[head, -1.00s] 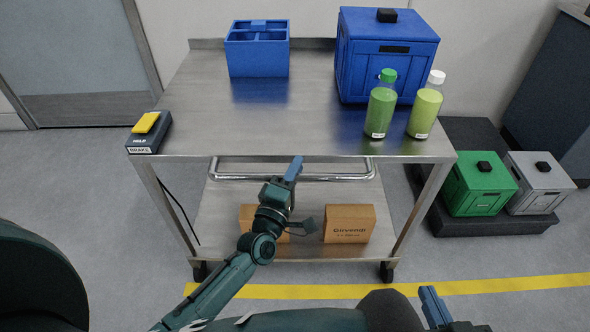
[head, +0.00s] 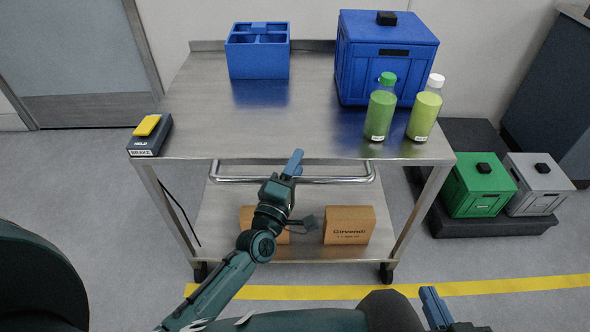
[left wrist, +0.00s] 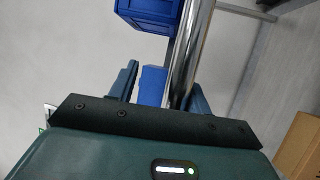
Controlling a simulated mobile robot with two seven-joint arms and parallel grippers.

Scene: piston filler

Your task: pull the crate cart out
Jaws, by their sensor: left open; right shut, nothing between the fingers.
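The steel cart (head: 215,125) stands in front of me, with a chrome handle bar (head: 225,180) under its front edge. My left gripper (head: 293,163) is at the middle of this bar. In the left wrist view its fingers (left wrist: 160,92) are apart, and a shiny bar (left wrist: 188,50) runs between them, close to the right finger. I cannot tell whether they touch. A blue divided crate (head: 258,60) and a lidded blue crate (head: 387,75) stand on the cart top. My right gripper (head: 432,300) is shut and empty at the bottom edge, away from the cart.
Two green bottles (head: 380,112) (head: 424,114) stand at the front right. Cartons (head: 349,225) lie on the lower shelf. A dark platform (head: 470,228) holds green and grey crates at right.

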